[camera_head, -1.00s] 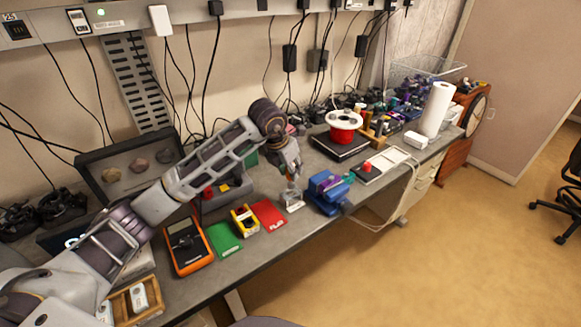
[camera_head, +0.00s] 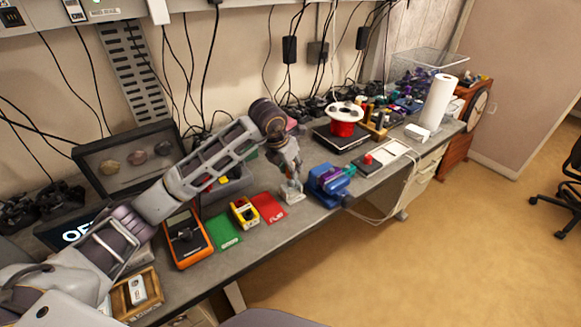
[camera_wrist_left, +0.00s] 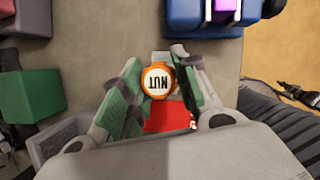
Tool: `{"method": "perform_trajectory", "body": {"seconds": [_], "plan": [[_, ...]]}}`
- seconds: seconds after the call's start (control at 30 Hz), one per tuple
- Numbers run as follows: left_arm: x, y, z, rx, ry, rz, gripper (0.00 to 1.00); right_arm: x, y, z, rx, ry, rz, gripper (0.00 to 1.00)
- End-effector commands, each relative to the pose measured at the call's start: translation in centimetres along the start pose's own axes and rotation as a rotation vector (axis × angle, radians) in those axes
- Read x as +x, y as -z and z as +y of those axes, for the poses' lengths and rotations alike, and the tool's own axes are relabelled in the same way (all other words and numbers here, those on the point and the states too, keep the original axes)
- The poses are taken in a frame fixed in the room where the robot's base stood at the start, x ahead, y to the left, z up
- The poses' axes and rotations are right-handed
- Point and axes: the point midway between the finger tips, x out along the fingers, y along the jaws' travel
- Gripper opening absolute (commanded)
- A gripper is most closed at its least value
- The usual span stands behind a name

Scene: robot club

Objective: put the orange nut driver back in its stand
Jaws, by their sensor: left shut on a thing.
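The orange nut driver shows in the left wrist view as a round white cap marked NUT with an orange rim (camera_wrist_left: 158,78). My left gripper (camera_wrist_left: 155,95) is shut on it, with green-padded fingers on both sides. In the head view this gripper (camera_head: 289,180) points down over a small pale grey block (camera_head: 293,197) on the bench, which looks like the stand. A grey edge shows just behind the cap in the wrist view. The driver's lower part is hidden, so I cannot tell whether it is inside the block. My right gripper is out of view.
A blue vise (camera_head: 325,184) stands close to the right of the gripper. A red card (camera_head: 268,207), a yellow item (camera_head: 243,212), a green card (camera_head: 223,231) and an orange meter (camera_head: 187,238) lie left. A wooden rack with several handles (camera_head: 378,126) stands farther back.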

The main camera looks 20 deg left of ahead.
Motion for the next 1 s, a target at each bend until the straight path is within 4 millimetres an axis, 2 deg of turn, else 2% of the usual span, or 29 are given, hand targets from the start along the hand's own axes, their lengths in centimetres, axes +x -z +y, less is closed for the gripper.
{"method": "perform_trajectory", "body": {"seconds": [1.0], "plan": [[0.12,0.04,-0.01,0.000,-0.001,-0.001,0.07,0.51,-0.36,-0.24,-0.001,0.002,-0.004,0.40]]}}
